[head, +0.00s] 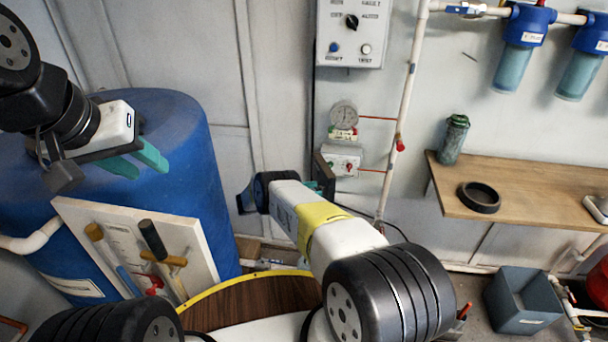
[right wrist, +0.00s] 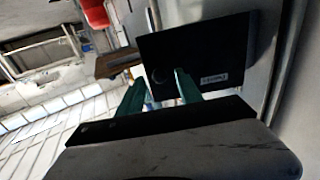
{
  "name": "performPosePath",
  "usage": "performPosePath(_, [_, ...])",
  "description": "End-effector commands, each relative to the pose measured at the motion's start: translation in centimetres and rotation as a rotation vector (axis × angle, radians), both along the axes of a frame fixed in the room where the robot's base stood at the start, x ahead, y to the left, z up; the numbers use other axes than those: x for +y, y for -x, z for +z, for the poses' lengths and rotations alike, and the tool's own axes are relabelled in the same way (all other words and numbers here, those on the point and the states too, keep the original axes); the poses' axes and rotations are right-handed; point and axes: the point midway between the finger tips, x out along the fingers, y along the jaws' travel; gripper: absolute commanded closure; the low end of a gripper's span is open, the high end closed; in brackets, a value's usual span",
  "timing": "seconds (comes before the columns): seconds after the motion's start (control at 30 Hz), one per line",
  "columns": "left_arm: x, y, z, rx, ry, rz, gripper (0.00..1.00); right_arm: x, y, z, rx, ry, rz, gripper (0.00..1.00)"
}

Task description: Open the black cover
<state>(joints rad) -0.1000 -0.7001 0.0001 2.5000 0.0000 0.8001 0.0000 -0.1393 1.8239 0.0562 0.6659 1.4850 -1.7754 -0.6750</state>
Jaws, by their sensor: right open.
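The black cover (right wrist: 210,50) is a flat dark panel with a small white label, seen in the right wrist view. In the head view only a thin dark edge (head: 320,170) shows, likely the cover, beside the small white box with buttons (head: 343,160). My right gripper (right wrist: 158,95) is open, its teal fingers pointing at the cover's lower left part. I cannot tell whether they touch it. In the head view my right arm hides most of that gripper. My left gripper (head: 137,162) is open and empty in front of the blue tank (head: 185,140).
A tool board (head: 205,240) leans on the tank. A round wooden table top (head: 260,300) is below my right arm. A wooden shelf (head: 530,190) holds a black ring (head: 478,197) and a green-capped canister (head: 453,140). A grey bin (head: 522,300) stands at lower right.

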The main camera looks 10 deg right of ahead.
Motion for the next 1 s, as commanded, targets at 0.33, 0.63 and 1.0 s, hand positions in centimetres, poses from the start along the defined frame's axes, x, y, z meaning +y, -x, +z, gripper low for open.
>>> performPosePath(0.33, [0.0, 0.0, 0.0, 0.0, 0.0, 0.0, 0.64, 5.5, 0.3, 0.0, -0.003, 0.0, 0.001, 0.58])
performPosePath(0.63, [0.0, 0.0, 0.0, 0.0, 0.0, 0.0, 0.64, 6.2, 0.4, 0.0, -0.001, 0.001, -0.001, 0.58])
performPosePath(1.0, [0.0, 0.0, 0.0, 0.0, 0.0, 0.0, 0.64, 6.2, -5.8, 5.1, -0.087, -0.051, 0.138, 1.0])
